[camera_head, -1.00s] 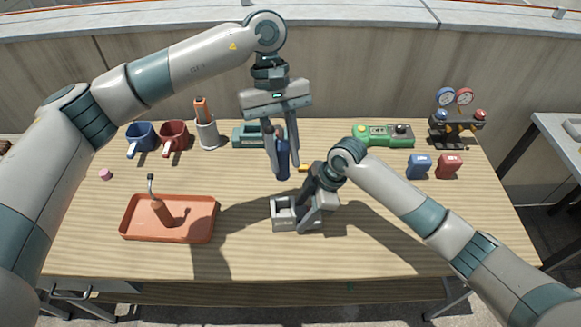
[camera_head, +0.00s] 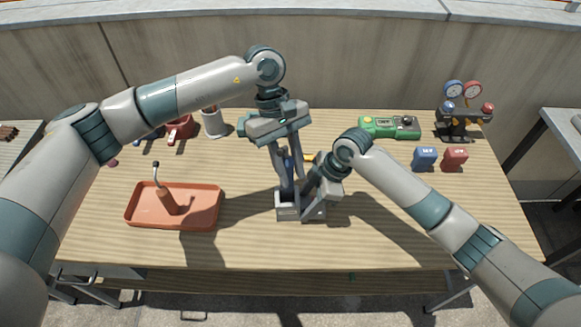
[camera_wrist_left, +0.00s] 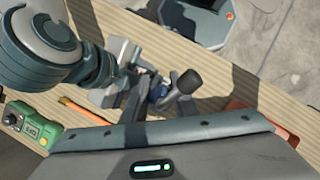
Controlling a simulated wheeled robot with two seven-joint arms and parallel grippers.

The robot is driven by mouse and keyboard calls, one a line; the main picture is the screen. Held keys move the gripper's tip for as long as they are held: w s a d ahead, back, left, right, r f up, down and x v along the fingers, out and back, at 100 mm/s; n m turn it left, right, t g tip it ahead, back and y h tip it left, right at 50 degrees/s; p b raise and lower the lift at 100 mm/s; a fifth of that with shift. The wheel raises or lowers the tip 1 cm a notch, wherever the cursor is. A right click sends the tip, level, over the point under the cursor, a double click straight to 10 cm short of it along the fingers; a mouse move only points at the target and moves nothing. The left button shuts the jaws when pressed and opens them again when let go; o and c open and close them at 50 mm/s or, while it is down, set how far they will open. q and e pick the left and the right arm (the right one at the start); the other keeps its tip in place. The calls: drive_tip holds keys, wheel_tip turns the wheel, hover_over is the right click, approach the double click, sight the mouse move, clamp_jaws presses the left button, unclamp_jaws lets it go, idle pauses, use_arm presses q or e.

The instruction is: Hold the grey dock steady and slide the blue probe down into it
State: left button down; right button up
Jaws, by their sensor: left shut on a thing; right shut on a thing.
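The grey dock (camera_head: 287,213) stands on the wooden table near its front middle. My right gripper (camera_head: 314,207) is shut on the dock's right part. My left gripper (camera_head: 290,187) is shut on the blue probe (camera_head: 288,166), which is roughly upright, directly over the dock. The probe's lower end is hidden by the fingers, so I cannot tell how far it is inside the dock. In the left wrist view the probe's dark top (camera_wrist_left: 188,81) and a bit of blue (camera_wrist_left: 159,92) show between the fingers.
A green device (camera_head: 385,127), blue block (camera_head: 424,158), red block (camera_head: 455,158) and gauge set (camera_head: 463,115) stand at the right. Mugs and a white holder (camera_head: 214,123) stand at back left. The table's front strip is clear.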

sight(291, 190)
use_arm(q)
drive_tip(key=shift+f, duration=0.1)
drive_tip(key=shift+f, duration=1.1)
drive_tip(key=shift+f, duration=2.75)
idle(1.6)
drive_tip(key=c, duration=1.4)
unclamp_jaws()
drive_tip(key=shift+o, duration=0.2)
drive_tip(key=shift+r, duration=0.1)
drive_tip(key=v, duration=1.1)
drive_tip(key=shift+w+r, duration=0.2)
drive_tip(key=shift+r, duration=0.15)
drive_tip(key=shift+a, duration=0.1)
use_arm(e)
drive_tip(key=o, duration=0.9)
